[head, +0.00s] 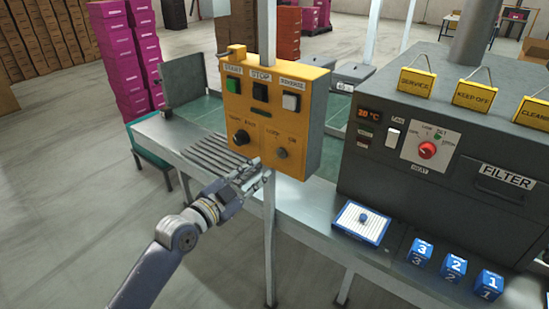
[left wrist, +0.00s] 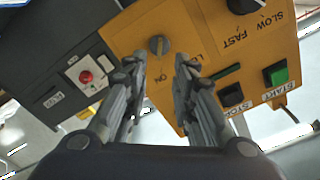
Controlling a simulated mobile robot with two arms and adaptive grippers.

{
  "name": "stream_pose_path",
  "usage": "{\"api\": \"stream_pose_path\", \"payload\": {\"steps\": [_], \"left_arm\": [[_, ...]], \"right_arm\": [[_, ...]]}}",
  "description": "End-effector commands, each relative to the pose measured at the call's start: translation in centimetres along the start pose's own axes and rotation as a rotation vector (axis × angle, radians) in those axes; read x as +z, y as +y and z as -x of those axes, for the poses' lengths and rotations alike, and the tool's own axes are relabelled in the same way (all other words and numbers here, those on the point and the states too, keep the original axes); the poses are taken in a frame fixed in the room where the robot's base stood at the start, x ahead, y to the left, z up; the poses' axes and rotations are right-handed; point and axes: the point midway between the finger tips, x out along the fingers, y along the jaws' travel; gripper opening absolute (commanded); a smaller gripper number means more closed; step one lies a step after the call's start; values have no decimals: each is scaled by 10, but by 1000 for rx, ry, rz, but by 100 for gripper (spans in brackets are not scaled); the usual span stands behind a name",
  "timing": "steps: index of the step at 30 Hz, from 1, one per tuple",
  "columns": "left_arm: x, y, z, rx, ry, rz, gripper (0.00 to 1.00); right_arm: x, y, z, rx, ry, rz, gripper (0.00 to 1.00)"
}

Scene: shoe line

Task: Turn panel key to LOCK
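The yellow control panel (head: 262,108) stands on a post at the line's edge. Its small grey key switch (head: 282,153) sits at lower right, under the LOCK and ON labels; I cannot tell which label it points to. In the left wrist view the panel appears turned over, and the key switch (left wrist: 158,45) lies just beyond the gap between the fingertips. My left gripper (head: 254,174) is open and empty, below and left of the key switch in the head view, apart from it. One finger partly covers the LOCK label. My right gripper is out of view.
A black speed knob (head: 241,137) sits left of the key. START (head: 233,85), STOP (head: 260,91) and REVERSE (head: 291,102) buttons are above. A dark machine with a red knob (head: 427,150) stands right. Numbered blue blocks (head: 453,268) are in front of it.

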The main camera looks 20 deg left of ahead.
Motion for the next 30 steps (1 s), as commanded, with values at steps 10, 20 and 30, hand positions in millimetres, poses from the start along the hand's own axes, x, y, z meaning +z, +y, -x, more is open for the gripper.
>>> {"api": "stream_pose_path", "payload": {"steps": [10, 20, 30], "left_arm": [[-1, -1, -60, -1, -1, 3, 25], [0, 0, -80, 0, -1, 2, 25], [1, 0, -81, 0, -1, 2, 2]], "right_arm": [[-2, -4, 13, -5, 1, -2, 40], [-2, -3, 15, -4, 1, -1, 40], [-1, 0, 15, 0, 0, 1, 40]]}}
